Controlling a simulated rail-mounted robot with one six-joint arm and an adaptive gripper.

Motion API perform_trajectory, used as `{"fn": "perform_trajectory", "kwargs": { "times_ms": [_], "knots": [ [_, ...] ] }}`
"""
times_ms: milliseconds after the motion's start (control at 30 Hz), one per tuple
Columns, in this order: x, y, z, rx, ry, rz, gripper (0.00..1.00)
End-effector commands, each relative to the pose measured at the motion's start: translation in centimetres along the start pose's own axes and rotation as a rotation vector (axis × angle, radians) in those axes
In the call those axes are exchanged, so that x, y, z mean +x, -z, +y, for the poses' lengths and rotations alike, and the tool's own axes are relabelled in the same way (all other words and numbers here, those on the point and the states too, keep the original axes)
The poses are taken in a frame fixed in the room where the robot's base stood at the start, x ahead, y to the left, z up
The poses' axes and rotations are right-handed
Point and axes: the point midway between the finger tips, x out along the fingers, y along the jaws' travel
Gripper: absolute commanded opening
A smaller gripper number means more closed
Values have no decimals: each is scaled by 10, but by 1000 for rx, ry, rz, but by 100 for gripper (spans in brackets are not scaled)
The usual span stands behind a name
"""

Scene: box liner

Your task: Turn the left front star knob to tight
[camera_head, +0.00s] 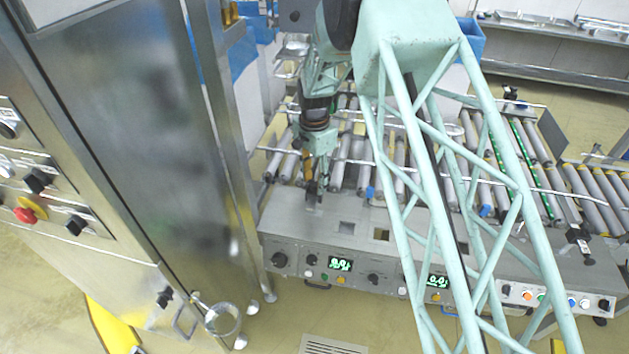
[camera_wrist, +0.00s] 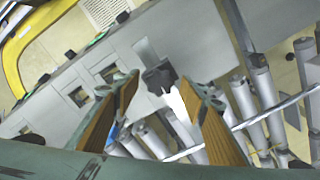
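The dark star knob (camera_wrist: 158,76) shows in the wrist view, at the end of a pale slot in the grey metal top of the conveyor machine. My gripper (camera_wrist: 162,90) is open, with one brown-padded finger on each side of the knob in the picture. I see a gap on both sides, and cannot tell whether the fingertips are down at the knob's height. In the head view my gripper (camera_head: 311,183) points down over the left part of the machine's top (camera_head: 410,225). The knob is mostly hidden there by the gripper.
Rollers (camera_head: 350,150) and a thin rail lie behind the machine's top. A front panel (camera_head: 375,277) carries dials, buttons and green displays. Another dark knob (camera_head: 578,237) stands at the right end. A tall steel cabinet (camera_head: 150,130) stands close on the left.

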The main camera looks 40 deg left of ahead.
Motion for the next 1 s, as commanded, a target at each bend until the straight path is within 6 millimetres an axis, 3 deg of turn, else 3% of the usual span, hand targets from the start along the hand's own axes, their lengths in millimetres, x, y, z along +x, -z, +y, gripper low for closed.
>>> {"fn": "perform_trajectory", "kwargs": {
  "times_ms": [467, 767, 1000],
  "knots": [
    [-6, 0, 0, -1, 0, 0, 39],
    [-37, 0, -1, -1, 2, 1, 39],
    [-72, 0, 0, 0, 1, 0, 39]
  ]
}}
